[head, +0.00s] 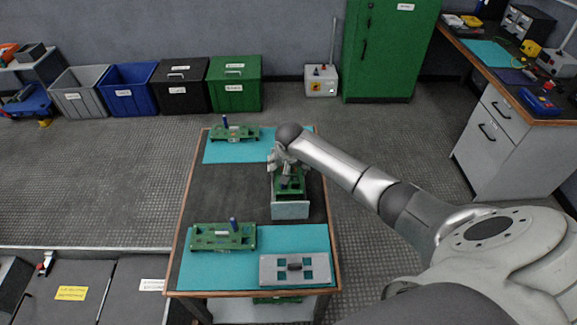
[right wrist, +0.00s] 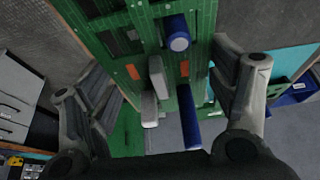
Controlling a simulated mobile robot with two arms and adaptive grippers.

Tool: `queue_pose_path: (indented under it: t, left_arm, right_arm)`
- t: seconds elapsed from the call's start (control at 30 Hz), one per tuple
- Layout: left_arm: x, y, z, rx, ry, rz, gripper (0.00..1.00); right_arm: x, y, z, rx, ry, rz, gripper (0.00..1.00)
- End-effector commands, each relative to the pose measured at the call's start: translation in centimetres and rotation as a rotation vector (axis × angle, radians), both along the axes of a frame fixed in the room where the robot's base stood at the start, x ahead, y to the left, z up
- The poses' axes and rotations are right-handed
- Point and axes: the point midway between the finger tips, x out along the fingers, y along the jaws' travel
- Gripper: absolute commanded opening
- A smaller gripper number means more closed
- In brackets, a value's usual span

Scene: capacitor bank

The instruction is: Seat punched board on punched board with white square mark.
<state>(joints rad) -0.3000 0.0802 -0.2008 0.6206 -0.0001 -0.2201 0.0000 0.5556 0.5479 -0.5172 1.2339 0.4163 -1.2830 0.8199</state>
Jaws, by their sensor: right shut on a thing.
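My right gripper (head: 285,158) is over the right side of the table, shut on a green punched board (head: 290,182). In the right wrist view the board (right wrist: 150,50) lies between the gripper's two fingers (right wrist: 165,88). It has dark square holes, orange marks, a blue cylinder and a grey upright part. It is at the grey box (head: 290,210); I cannot tell whether it touches the box. Another green board (head: 208,240) with a blue post lies on the front mat, and a similar one (head: 245,133) on the back mat. The white square mark is too small to make out surely. My left gripper is out of view.
A grey plate (head: 268,272) with square holes and a dark handle lies at the front right of the turquoise mat (head: 210,272). The dark table middle (head: 225,190) left of the box is clear. Bins, a green cabinet (head: 385,60) and a workbench stand farther off.

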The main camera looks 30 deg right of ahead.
Motion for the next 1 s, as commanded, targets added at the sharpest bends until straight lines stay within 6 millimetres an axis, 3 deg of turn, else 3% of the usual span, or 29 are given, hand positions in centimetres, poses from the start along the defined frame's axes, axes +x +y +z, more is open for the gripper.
queue_pose_path:
  t: [1.0]
  left_arm:
    - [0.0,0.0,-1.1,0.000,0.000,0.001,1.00]
  right_arm:
    - [0.0,0.0,-2.1,0.000,0.000,0.000,0.50]
